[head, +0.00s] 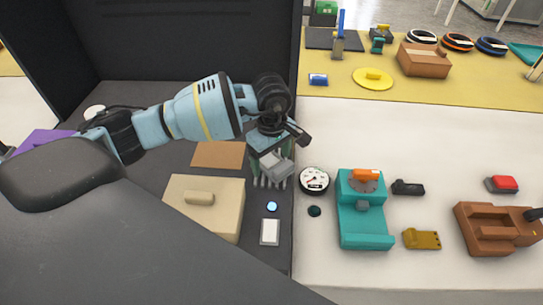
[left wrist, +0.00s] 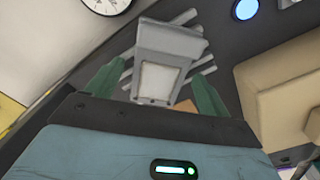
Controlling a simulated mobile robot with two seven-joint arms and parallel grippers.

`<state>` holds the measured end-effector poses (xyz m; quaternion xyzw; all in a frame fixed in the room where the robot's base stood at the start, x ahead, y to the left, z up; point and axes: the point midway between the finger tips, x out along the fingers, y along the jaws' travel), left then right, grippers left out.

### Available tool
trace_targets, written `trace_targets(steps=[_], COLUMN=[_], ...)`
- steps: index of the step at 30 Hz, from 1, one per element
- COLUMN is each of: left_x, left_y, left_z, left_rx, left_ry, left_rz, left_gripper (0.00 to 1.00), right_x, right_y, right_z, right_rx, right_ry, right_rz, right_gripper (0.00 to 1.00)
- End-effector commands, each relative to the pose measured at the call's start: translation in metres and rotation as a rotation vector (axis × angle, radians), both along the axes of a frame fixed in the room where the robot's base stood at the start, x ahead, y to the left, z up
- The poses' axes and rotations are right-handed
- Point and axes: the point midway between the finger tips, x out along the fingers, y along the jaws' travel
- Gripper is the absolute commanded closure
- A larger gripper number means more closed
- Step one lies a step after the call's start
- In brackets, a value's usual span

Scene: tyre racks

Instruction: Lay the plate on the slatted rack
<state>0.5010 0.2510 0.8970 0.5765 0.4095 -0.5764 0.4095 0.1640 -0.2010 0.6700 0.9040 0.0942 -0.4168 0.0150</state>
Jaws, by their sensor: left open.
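A grey plate (head: 277,167) with a raised block lies across the slatted rack (head: 258,181) at the right edge of the dark surface. In the left wrist view the plate (left wrist: 168,48) shows close up, with the rack's pale slats (left wrist: 185,17) sticking out on both sides. The plate looks turned at an angle to the slats. Whether it rests fully flat I cannot tell. My left gripper (head: 275,152) is just above it. In the left wrist view its green fingers (left wrist: 155,88) are apart, one on each side of the plate's block. My right gripper is not in view.
A beige box (head: 222,222) with a knob stands left of the rack. A round gauge (head: 314,180) and a teal device (head: 365,230) are to the right. A blue button (head: 272,206) and a white switch (head: 270,232) are in front. A dark wall (head: 190,40) rises behind.

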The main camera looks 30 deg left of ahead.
Motion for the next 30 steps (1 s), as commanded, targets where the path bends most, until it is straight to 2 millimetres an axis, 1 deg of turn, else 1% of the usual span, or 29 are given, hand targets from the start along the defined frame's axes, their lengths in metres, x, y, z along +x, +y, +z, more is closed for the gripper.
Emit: trace_targets(steps=[5, 8, 11, 22, 27, 30], left_x=[0.0, 0.001, 0.001, 0.001, 0.0, 0.0], left_y=[0.0, 0.0, 0.0, 0.0, 0.0, 0.0], left_z=[0.002, 0.008, 0.022, 0.093, 0.114, 0.12], left_rx=[0.0, 0.0, -0.001, 0.0, 0.0, 0.0], left_ry=[-0.001, -0.003, -0.006, -0.004, -0.001, -0.001], left_rz=[0.0, 0.0, -0.001, 0.0, 0.0, 0.0], left_gripper=[0.2, 0.2, 0.2, 0.2, 0.2, 0.2], right_x=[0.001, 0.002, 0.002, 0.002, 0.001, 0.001], right_y=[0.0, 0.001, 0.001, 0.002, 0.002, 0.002], right_z=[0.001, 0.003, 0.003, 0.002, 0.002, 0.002], right_rx=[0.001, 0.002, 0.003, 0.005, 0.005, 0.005], right_ry=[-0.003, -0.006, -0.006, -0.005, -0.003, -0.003], right_rz=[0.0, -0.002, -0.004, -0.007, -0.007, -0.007], right_gripper=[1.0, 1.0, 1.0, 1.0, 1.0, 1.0])
